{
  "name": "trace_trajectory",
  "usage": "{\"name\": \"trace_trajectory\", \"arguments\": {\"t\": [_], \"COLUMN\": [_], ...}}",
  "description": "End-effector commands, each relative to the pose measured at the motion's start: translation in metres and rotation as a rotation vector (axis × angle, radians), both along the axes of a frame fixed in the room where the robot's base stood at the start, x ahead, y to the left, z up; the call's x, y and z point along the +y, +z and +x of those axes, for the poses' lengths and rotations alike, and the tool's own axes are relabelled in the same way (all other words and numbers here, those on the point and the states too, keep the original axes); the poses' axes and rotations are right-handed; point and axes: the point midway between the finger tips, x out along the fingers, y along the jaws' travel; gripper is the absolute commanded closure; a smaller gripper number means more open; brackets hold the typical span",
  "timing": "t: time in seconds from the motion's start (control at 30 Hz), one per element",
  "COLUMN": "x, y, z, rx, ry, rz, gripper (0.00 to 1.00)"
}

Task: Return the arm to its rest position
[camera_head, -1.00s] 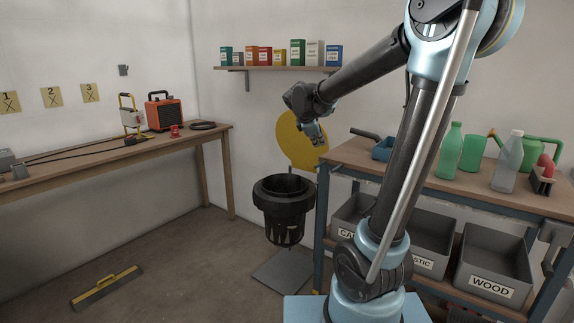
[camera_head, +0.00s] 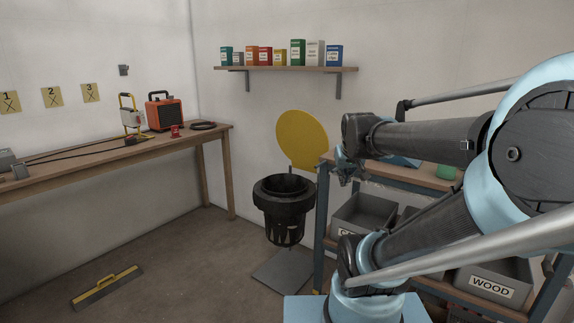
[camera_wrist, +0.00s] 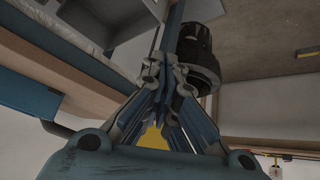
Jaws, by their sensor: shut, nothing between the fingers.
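My gripper (camera_head: 346,167) hangs at the end of my forearm, in front of the left end of the wooden workbench in the head view. It is shut and empty. In the wrist view my gripper (camera_wrist: 168,88) shows its fingers drawn together with nothing between them.
A black bin (camera_head: 284,212) stands left of the workbench, before a yellow disc (camera_head: 302,140) by the wall. Grey crates, one marked WOOD (camera_head: 492,282), sit on the lower shelf. A wall shelf (camera_head: 285,69) holds several boxes. The floor at left is mostly clear.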

Motion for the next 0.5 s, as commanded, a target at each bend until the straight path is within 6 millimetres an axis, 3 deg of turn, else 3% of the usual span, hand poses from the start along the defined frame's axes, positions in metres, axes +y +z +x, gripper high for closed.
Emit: {"name": "trace_trajectory", "arguments": {"t": [0.13, 0.5], "x": [-0.001, 0.000], "y": [-0.008, -0.080], "z": [-0.013, -0.104], "rx": [-0.015, 0.247], "ry": [-0.090, -0.077], "rz": [0.090, 0.063], "gripper": [1.00, 1.00]}}
